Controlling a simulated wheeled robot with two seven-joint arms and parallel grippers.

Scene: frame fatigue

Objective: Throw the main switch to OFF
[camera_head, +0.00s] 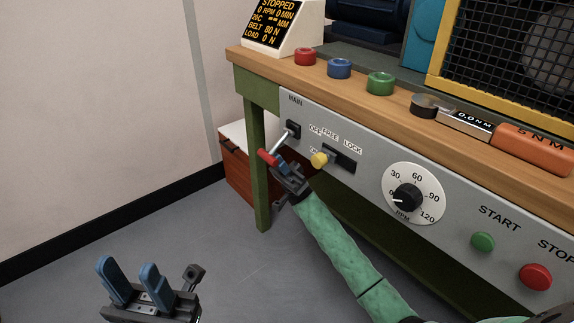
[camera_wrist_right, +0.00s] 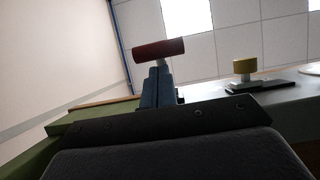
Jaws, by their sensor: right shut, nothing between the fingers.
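The main switch is a lever with a red cross grip (camera_head: 267,157) on a pale stem, coming out of a dark slot (camera_head: 293,129) under the MAIN label on the grey panel. The stem slants down and outward from the panel. An OFF label is beside the slot; a lower label is partly covered. My right gripper (camera_head: 284,168) is shut and empty, just below the red grip. In the right wrist view the red grip (camera_wrist_right: 158,49) is just beyond the closed fingertips (camera_wrist_right: 158,82); I cannot tell whether they touch. My left gripper (camera_head: 130,283) is open and empty, low over the floor.
A yellow FREE/LOCK knob (camera_head: 320,159) sits close right of my right gripper. The RPM dial (camera_head: 407,198), green START button (camera_head: 483,241) and red STOP button (camera_head: 535,276) are further right. A red-brown cabinet (camera_head: 233,165) stands behind the green bench leg (camera_head: 258,190). Floor at left is clear.

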